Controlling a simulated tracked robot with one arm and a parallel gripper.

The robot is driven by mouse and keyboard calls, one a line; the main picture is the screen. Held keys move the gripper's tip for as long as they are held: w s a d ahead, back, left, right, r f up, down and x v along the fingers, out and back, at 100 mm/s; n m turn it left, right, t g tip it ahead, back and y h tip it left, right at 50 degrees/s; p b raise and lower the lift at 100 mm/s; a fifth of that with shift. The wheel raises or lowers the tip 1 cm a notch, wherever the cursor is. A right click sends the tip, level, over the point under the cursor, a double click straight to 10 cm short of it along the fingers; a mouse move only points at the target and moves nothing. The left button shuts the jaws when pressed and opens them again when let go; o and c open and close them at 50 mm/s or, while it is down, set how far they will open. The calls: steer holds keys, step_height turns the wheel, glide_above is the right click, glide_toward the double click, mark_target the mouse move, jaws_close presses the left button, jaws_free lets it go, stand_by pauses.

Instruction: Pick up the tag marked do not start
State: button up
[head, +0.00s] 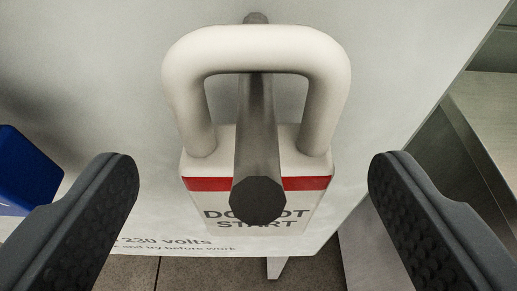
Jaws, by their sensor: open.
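The tag (314,199) is white with a red band and dark lettering, partly covered, that reads as "DO NOT START". A thick, pale loop handle (258,42) rises from its top. The tag hangs by this loop on a dark grey peg (257,130) that sticks out toward the camera from a pale panel. The peg's end covers the middle of the lettering. My gripper (253,172) is open, with one dark ridged finger on each side of the tag. Neither finger appears to touch the tag, and nothing is between them except the tag and peg.
The pale panel (110,50) behind the tag carries printed text, including "230 volts". A blue object (22,172) sits at the left edge, close to my left finger. Tiled floor (200,272) shows below. A grey metal structure (480,120) stands at the right.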

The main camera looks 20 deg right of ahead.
mark_target(256, 124)
steer(key=shift+x, duration=1.95)
steer(key=shift+r, duration=0.1)
steer(key=c, duration=1.1)
steer(key=shift+r, duration=0.85)
steer(key=s+a+b, duration=0.3)
steer(key=s, duration=0.7)
steer(key=shift+s+f, duration=0.2)
